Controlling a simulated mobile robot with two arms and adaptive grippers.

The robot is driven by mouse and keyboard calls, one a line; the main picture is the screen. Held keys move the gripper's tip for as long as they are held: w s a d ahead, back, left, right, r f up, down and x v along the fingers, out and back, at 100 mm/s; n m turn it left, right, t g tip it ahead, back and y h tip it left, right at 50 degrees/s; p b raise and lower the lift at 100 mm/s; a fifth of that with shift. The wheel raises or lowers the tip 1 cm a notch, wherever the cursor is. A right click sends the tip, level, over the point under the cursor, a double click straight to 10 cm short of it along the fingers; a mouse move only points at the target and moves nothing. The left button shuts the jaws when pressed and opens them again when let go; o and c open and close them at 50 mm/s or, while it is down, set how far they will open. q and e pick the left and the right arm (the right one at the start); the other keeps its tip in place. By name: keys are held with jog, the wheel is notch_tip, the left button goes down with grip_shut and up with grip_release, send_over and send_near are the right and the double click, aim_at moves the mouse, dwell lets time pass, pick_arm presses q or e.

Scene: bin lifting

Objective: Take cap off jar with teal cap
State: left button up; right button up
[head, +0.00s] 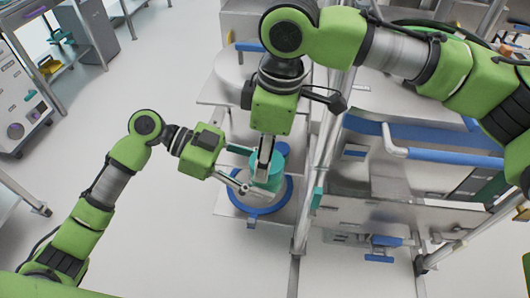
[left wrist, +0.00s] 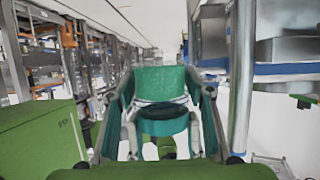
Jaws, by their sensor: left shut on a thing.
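The jar with its teal cap shows in the head view as a teal cylinder (head: 268,179) over a pale round base with a blue ring. My left gripper (head: 251,170) reaches in from the left and is shut on the jar's side. In the left wrist view the teal jar (left wrist: 160,80) sits between my two fingers, with a pale band across it and a darker teal part below. My right gripper (head: 264,160) points down from above at the jar's top and overlaps it. Whether its fingers touch the cap is unclear. The seam between cap and jar is hidden.
The jar is over a metal cart shelf (head: 228,207), beside an upright metal post (head: 318,185). A steel cart with a blue rail (head: 450,158) stands right of it. A white cabinet (head: 22,98) is at the far left. The floor between is clear.

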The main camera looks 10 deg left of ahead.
jog(key=shift+r, duration=0.2)
jog(key=shift+r, duration=0.9)
